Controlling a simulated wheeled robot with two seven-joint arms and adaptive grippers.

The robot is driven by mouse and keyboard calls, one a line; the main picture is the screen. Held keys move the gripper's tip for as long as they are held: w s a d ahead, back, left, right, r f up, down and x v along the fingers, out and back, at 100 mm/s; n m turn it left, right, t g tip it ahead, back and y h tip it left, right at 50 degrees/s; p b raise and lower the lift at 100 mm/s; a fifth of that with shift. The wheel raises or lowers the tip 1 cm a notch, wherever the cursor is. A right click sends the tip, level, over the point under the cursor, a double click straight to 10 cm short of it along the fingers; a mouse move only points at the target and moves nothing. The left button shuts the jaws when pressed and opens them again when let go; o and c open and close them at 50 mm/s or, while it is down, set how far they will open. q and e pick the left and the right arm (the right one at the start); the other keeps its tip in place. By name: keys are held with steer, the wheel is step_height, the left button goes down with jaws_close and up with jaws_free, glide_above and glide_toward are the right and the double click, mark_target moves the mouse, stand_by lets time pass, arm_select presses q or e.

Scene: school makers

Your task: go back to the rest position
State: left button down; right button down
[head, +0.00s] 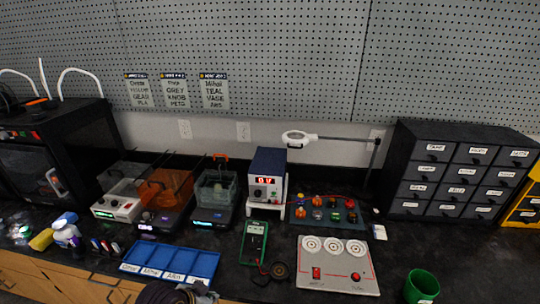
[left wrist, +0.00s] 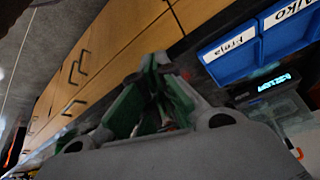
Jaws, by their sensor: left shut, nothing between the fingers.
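My left gripper (left wrist: 155,88) shows in the left wrist view with its green-padded fingers together and nothing seen between them. It hangs in front of the wooden drawer fronts (left wrist: 125,45), apart from the blue tray. In the head view part of my left arm shows at the bottom edge, just in front of the blue sorting tray (head: 206,262); the fingertips are hard to make out there. My right gripper is in neither view.
The dark bench holds a green multimeter (head: 254,240), a power supply (head: 266,180), a white panel with dials and a red button (head: 335,270), a green cup (head: 421,286) and a black drawer cabinet (head: 455,175).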

arm_select(q)
steer(key=s+a+n+g+y, duration=0.2)
steer(key=s+a+n, duration=0.3)
steer(key=s, duration=0.2)
step_height(320, 180, down, 34)
steer(key=s+g, duration=0.1)
steer(key=s, duration=0.2)
steer(key=s+a+f, duration=0.3)
steer(key=s+f, duration=0.6)
steer(key=s, duration=0.1)
steer(key=s+a+f+m+g, duration=0.1)
steer(key=s+a+f, duration=0.2)
steer(key=s+f, duration=0.7)
steer(key=shift+s+f, duration=0.25)
steer(key=shift+s, duration=0.35)
